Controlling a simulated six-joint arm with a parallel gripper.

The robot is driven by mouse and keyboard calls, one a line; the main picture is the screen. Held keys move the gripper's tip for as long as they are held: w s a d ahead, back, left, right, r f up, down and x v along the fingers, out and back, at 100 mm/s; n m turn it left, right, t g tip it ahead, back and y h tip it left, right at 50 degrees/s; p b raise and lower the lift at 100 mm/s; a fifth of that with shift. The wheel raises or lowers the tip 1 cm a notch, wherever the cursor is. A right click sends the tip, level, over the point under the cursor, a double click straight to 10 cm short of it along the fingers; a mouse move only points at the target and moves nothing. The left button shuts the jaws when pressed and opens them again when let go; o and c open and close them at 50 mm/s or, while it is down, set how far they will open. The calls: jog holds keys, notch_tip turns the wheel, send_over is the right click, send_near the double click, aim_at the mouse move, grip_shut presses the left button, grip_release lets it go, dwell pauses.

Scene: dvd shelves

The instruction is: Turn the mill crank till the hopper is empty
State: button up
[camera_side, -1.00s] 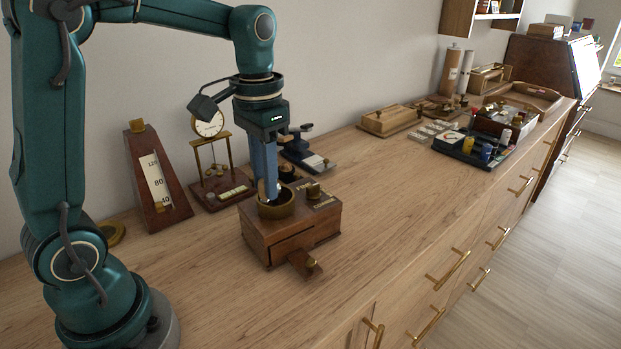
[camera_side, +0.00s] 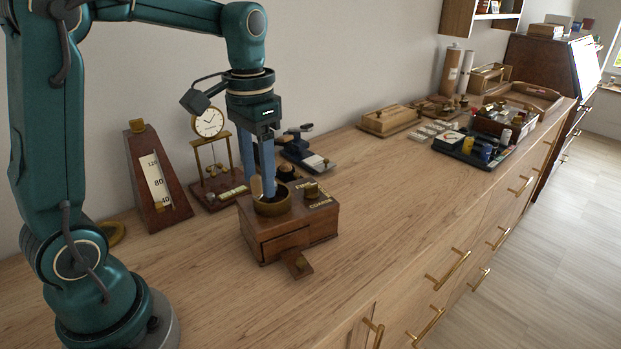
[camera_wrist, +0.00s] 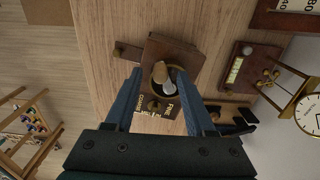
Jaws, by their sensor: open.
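The wooden mill (camera_side: 318,225) stands on the cabinet top, with a round brass hopper (camera_side: 274,210) on it. A tan wooden handle (camera_side: 256,188), apparently the crank's, sticks up at the hopper's left side. It also shows in the wrist view (camera_wrist: 159,72), beside a pale, curved piece over the hopper's dark inside. My gripper (camera_side: 259,184) is open, pointing down, with its blue fingers on either side of the handle; contact cannot be told. In the wrist view my gripper (camera_wrist: 158,75) spans the hopper. How much the hopper holds cannot be told.
A brass knob (camera_side: 311,190) stands beside the hopper on the mill. A clock (camera_side: 209,123), a metronome-like block (camera_side: 158,180) and a stapler-like device (camera_side: 305,155) stand behind.

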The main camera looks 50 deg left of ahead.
jog(key=shift+r, duration=3.35)
jog(key=shift+d, duration=0.1)
jog(key=s+d+f+t, duration=0.5)
jog(key=s+d, duration=0.1)
jog(key=s, duration=0.4)
jog(key=shift+f+t, duration=0.3)
jog(key=shift+f, duration=0.1)
jog(key=shift+s+d, duration=0.1)
jog(key=shift+c, duration=0.3)
